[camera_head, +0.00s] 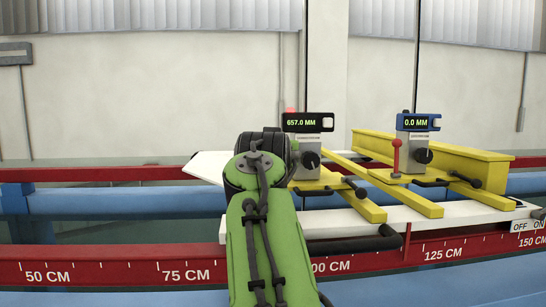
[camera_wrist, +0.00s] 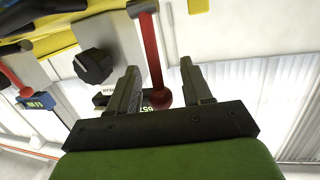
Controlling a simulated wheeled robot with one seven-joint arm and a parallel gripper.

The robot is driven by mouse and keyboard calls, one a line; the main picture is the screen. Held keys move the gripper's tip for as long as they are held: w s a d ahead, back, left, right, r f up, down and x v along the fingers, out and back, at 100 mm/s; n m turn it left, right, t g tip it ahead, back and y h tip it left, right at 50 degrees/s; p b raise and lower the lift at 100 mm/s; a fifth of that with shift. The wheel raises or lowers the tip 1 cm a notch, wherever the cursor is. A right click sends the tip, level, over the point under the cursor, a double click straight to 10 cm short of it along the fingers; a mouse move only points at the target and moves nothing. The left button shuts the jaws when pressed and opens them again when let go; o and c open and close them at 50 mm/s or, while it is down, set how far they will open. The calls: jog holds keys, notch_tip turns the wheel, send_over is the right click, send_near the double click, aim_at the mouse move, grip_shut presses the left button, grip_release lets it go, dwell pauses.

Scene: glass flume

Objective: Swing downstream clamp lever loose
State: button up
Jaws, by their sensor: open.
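A red clamp lever with a round knob (camera_wrist: 154,60) belongs to the carriage whose black display reads 657.0 MM (camera_head: 302,123). In the wrist view, which looks upside down, this lever runs between my open gripper's (camera_wrist: 158,70) two dark fingers, with clear gaps on both sides. I cannot tell its depth relative to the fingertips. A second red lever (camera_head: 396,157) stands upright on the right carriage, whose blue display reads 0.0 MM (camera_head: 416,123).
A black dial (camera_wrist: 93,66) sits beside the lever near my left finger in the wrist view. Yellow rails (camera_head: 380,190) and a white board (camera_head: 450,220) lie under the carriages. A red ruled rail (camera_head: 120,272) runs along the front. The left side is open.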

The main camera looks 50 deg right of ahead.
jog(key=b+v, duration=0.6)
jog(key=v, duration=0.9)
jog(key=shift+b, duration=0.3)
jog(key=shift+f, duration=0.15)
